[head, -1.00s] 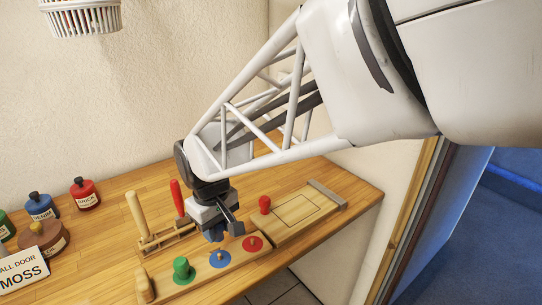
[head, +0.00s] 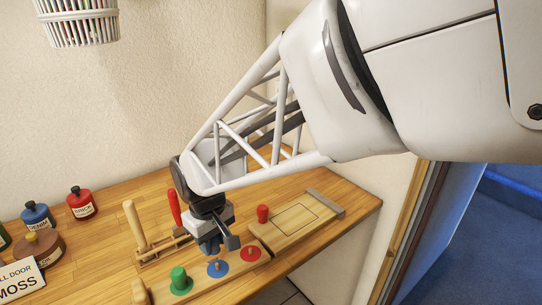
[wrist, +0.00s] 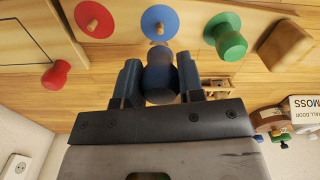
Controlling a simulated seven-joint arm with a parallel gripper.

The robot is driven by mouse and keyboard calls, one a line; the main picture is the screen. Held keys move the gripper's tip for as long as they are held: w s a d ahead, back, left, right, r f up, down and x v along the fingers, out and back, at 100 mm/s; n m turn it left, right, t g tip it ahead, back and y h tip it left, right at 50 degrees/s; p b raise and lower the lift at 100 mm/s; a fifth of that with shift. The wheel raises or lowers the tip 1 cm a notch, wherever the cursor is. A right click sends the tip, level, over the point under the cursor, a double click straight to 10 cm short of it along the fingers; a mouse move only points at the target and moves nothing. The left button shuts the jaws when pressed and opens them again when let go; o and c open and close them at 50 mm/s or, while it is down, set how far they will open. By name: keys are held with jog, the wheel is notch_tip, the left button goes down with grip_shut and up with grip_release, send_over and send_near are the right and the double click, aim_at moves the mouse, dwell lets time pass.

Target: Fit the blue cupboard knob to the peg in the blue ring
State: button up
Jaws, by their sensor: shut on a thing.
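My gripper (wrist: 160,85) is shut on the blue cupboard knob (wrist: 160,77), which sits between the two fingers in the wrist view. In the head view my gripper (head: 211,244) hangs above the board, just behind the blue ring, and mostly hides the knob. The blue ring (wrist: 159,12) lies flat on the wooden board with a bare wooden peg (wrist: 160,27) standing in it. It also shows in the head view (head: 218,272). The knob is apart from the peg.
A red ring (head: 250,254) with a bare peg lies beside the blue one. A green knob (head: 179,276) stands on the other side. Wooden posts (head: 133,223) and bottles (head: 82,206) stand behind.

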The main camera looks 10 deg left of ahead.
aim_at(217, 263)
jog(key=shift+f, duration=1.75)
jog(key=shift+f, duration=1.5)
dwell(0.4)
jog(key=o, duration=1)
jog(key=shift+r, duration=0.1)
jog(key=shift+r, duration=3.8)
jog(key=shift+d, duration=0.1)
